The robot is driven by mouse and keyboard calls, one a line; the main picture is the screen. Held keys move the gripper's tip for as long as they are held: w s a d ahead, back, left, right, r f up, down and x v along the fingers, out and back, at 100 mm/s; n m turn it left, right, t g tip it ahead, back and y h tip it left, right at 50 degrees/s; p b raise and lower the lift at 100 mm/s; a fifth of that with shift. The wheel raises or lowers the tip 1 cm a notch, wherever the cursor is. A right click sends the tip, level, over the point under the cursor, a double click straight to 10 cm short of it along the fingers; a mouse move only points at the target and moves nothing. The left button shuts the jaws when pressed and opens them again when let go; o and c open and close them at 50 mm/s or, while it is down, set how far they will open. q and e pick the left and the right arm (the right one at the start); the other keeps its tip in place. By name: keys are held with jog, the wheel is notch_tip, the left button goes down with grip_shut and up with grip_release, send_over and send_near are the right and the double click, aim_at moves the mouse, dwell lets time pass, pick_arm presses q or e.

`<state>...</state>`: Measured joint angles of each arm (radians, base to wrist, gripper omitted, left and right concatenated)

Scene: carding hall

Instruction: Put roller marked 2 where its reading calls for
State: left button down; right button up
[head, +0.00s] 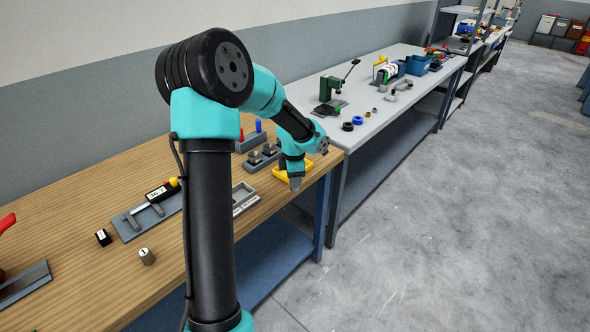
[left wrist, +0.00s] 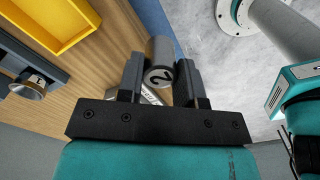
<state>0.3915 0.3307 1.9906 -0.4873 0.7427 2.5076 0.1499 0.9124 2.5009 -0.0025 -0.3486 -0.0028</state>
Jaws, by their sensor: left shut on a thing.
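My left gripper (head: 295,183) is at the right end of the wooden bench, beside the yellow tray (head: 308,168). In the left wrist view its two fingers are shut on a grey metal roller (left wrist: 159,52) whose end face is marked 2. The gripper hides most of that roller in the head view. A gauge with a small display (head: 157,193) lies on a grey plate at the left; I cannot read its figures surely. A grey tray (head: 250,203) with compartments is partly behind my arm. My right gripper is not in view.
Grey holders with metal pieces (head: 262,159) stand behind the trays. A second, grey-topped bench (head: 390,112) carries a green press (head: 329,89) and loose parts.

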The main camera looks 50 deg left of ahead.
pick_arm(q)
jog(key=w+a, duration=0.3)
jog(key=w+a+f, duration=0.1)
jog(key=w+a, duration=0.2)
jog(key=a, duration=0.1)
jog(key=w+a, duration=0.4)
jog(key=shift+a+f, duration=0.15)
jog(key=shift+f, duration=0.1)
jog(key=shift+w+a, duration=0.2)
jog(key=shift+f, duration=1.75)
jog(key=shift+f, duration=0.1)
jog(key=c, duration=0.8)
grip_release()
notch_tip(320, 180, up, 12)
jog(key=shift+r, duration=0.1)
